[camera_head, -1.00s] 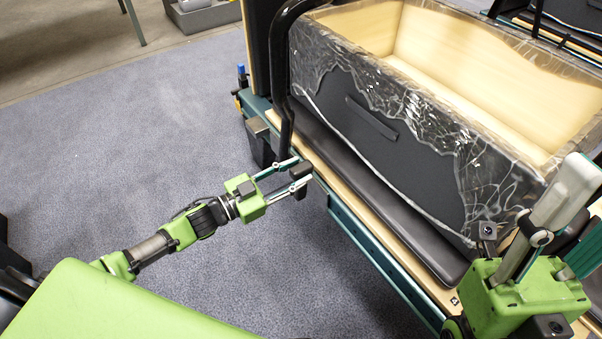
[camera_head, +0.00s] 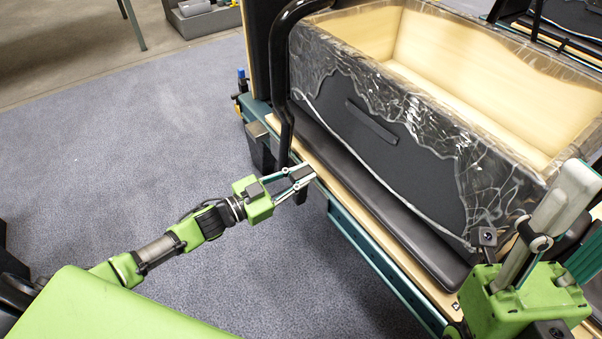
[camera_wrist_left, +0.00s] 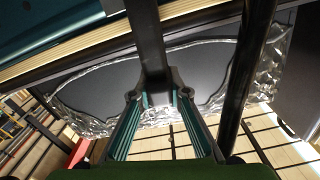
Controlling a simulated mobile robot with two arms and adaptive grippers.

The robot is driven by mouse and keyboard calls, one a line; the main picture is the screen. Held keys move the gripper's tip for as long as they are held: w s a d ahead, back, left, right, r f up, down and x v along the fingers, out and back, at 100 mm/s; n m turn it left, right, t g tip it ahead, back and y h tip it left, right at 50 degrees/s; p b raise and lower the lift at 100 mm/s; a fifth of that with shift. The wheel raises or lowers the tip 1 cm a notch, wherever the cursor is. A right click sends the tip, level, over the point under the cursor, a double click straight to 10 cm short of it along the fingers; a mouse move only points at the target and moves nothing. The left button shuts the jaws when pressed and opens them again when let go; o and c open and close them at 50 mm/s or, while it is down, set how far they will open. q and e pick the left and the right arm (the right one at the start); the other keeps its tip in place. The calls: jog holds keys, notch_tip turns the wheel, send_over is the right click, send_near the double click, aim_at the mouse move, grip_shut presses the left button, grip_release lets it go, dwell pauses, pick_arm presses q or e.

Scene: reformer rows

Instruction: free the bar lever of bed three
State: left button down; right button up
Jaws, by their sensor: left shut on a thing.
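The bar lever (camera_head: 301,196) is a small dark piece at the near side of the bed, by the lower end of the black bar (camera_head: 278,70). My left gripper (camera_head: 300,178) is shut on it, coming in from the left. In the left wrist view the lever (camera_wrist_left: 146,35) runs down between the teal finger pads of my left gripper (camera_wrist_left: 160,100). The bar stands upright at the bed's left end, and its dark tube (camera_wrist_left: 250,75) passes right of the fingers. My right gripper (camera_head: 555,215) is at the lower right; its fingertips are unclear.
A large open wooden box (camera_head: 380,35), partly wrapped in clear plastic, sits on the bed. A dark padded carriage (camera_head: 400,225) lies below it, along the wood and teal frame (camera_head: 375,255). Grey carpet (camera_head: 130,150) is clear at left.

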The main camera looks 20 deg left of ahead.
pick_arm(q)
jog(key=s+d+f+m, duration=0.6)
jog(key=d+f+m, duration=0.1)
jog(key=m, duration=0.5)
jog(key=shift+d, duration=0.4)
jog(key=shift+f, duration=0.15)
jog(key=c, duration=1.9)
grip_release()
jog(key=v, duration=1.2)
